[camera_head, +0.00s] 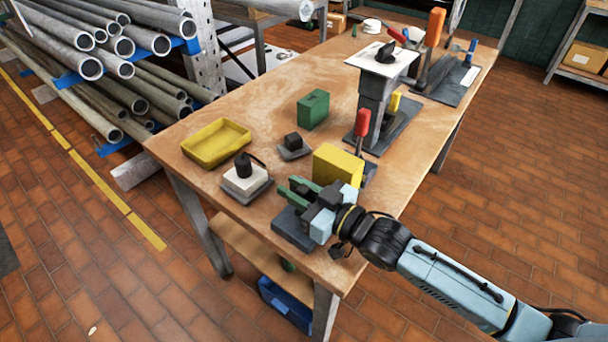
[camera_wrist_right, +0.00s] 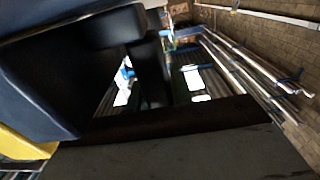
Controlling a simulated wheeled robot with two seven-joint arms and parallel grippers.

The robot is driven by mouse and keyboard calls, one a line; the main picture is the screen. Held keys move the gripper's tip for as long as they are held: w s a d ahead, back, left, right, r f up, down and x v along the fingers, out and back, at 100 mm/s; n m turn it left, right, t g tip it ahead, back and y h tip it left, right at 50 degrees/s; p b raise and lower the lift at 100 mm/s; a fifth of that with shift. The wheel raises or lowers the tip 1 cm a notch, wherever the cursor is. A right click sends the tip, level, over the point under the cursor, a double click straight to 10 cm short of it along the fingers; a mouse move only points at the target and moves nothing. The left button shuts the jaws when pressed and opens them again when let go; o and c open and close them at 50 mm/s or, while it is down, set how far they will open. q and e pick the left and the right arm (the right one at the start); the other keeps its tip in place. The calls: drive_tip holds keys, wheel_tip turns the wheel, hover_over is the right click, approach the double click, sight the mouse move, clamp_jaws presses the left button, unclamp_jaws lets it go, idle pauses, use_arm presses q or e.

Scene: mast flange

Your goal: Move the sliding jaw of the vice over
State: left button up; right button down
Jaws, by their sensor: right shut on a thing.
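The vice (camera_head: 293,231) is a low blue-grey block at the table's near edge, with green pieces (camera_head: 303,184) showing above it. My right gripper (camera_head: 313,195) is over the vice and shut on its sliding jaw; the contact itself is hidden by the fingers. In the right wrist view, dark parts (camera_wrist_right: 150,70) fill the close foreground, and I cannot tell gripper from vice clearly there. My left gripper is not in view.
A yellow block (camera_head: 337,165) stands close behind the gripper. A white-and-black piece (camera_head: 245,180), a yellow tray (camera_head: 215,143) and a green box (camera_head: 313,109) are to the left and behind. A grey column (camera_head: 375,100) stands farther back. The table's front right corner is bare.

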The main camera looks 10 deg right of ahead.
drive_tip(key=shift+s+a+f, duration=0.1)
drive_tip(key=shift+s+a, duration=0.1)
drive_tip(key=c, duration=1.5)
unclamp_jaws()
drive_tip(key=shift+c, duration=0.2)
drive_tip(key=o, duration=0.3)
drive_tip(key=shift+s+d, duration=0.2)
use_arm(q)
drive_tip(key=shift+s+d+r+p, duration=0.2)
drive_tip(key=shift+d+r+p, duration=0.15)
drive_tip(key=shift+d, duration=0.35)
use_arm(e)
drive_tip(key=v, duration=1.2)
drive_tip(key=shift+s+d, duration=0.3)
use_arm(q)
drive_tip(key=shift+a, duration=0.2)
